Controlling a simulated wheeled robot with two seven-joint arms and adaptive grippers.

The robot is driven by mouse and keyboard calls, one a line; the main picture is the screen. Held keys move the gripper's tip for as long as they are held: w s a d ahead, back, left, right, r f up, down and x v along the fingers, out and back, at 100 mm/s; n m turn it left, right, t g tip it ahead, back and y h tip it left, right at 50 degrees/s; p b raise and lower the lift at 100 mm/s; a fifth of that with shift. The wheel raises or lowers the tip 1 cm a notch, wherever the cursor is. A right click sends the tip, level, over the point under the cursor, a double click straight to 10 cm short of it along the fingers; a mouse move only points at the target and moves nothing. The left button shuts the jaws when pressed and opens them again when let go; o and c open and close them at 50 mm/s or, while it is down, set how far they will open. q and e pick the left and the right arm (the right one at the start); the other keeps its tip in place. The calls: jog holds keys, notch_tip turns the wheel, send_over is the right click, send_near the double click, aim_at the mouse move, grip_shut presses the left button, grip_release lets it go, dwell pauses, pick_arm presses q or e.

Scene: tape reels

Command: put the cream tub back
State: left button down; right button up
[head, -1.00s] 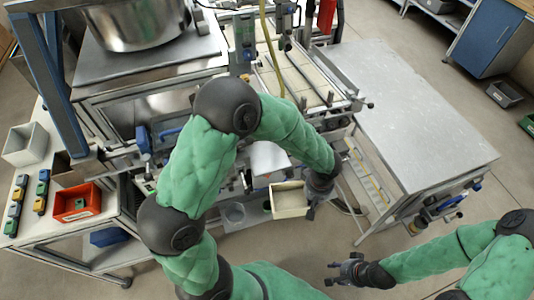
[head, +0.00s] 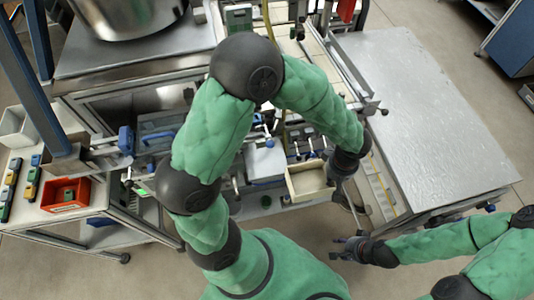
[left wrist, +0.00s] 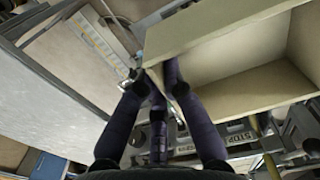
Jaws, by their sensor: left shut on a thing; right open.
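The cream tub (head: 308,181) is an open, empty-looking rectangular box, held in front of the workbench in the head view. It fills the upper right of the left wrist view (left wrist: 240,75). My left gripper (head: 338,178) is at the tub's right side and shut on its wall. In the left wrist view the gripper's dark fingers (left wrist: 152,76) meet the tub's near edge. Part of the left fingers is hidden in the head view. My right gripper (head: 347,247) is open and empty, below and right of the tub, apart from it.
A grey-topped table (head: 430,110) stands right, its top clear. A pale bin (head: 18,127), a red bin (head: 66,194) and several small coloured blocks sit on the left bench. A large metal pot (head: 125,18) stands at the back. A white box (head: 265,162) is left of the tub.

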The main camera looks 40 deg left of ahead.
pick_arm(q)
jog(key=shift+s, duration=0.1)
jog(key=shift+a, duration=0.25)
jog(key=a, duration=1.1)
jog(key=a+p, duration=0.1)
jog(key=a, duration=0.5)
jog(key=shift+w, duration=0.3)
jog(key=shift+a+f+b, duration=0.35)
jog(key=shift+f+b, duration=0.05)
jog(key=shift+f, duration=0.25)
jog(key=shift+d, duration=0.1)
